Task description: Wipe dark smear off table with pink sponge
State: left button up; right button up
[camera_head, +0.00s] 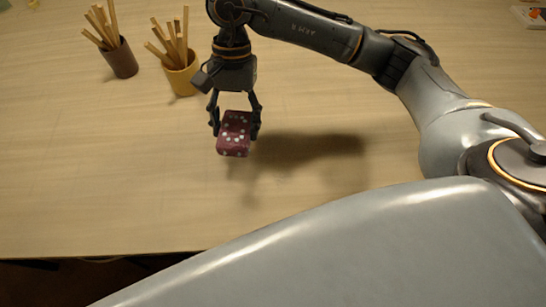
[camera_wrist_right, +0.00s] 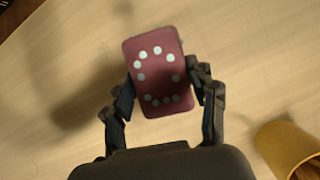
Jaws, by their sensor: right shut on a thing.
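My right gripper (camera_head: 235,128) is shut on a dark pink block with pale dots, which I take for the sponge (camera_head: 233,145). The fingers grip it from two opposite sides. In the right wrist view the sponge (camera_wrist_right: 158,72) sits tilted between the fingers, with a ring of pale dots on its face. It appears held above the wooden table (camera_head: 120,180), with shadows to its right. I cannot make out a dark smear apart from these shadows. My left gripper is not in view.
A brown cup (camera_head: 121,61) and a yellow cup (camera_head: 183,80), both with wooden sticks, stand at the back left near the gripper. A small pale object (camera_head: 529,16) lies at the far right corner. The table's left and front left are clear.

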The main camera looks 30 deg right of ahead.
jog(key=shift+w+r, duration=0.15)
jog(key=shift+r, duration=0.7)
jog(key=shift+r+p, duration=0.3)
jog(key=shift+r, duration=0.2)
